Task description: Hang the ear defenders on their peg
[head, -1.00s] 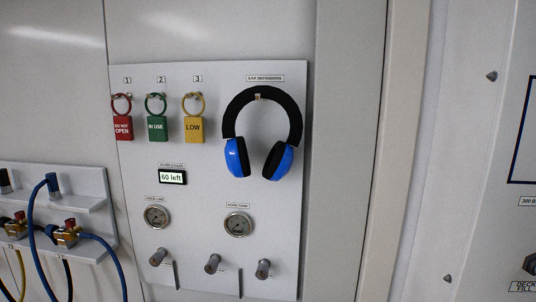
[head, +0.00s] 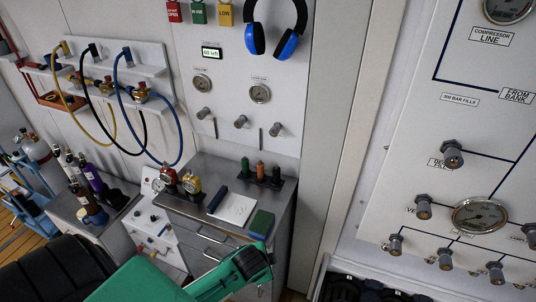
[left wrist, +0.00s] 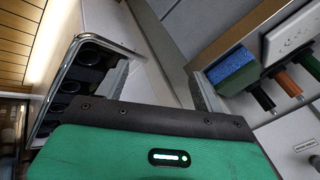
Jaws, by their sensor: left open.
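The ear defenders (head: 288,45), with a black band and blue cups, hang against the light grey wall panel at the top of the head view. The upper band and the peg are cut off by the top edge. My left gripper (head: 253,262) is low in the head view, in front of the grey cabinet and well below the ear defenders. In the left wrist view its two fingers (left wrist: 157,82) stand wide apart with nothing between them. My right gripper is not in view.
The grey cabinet (head: 187,207) carries a white notepad (head: 232,208), a blue-green block (head: 261,223), several small bottles and gauges. A hose rack (head: 150,58) is at left. A gauge panel (head: 400,190) stands at right. Tags (head: 198,13) hang left of the ear defenders.

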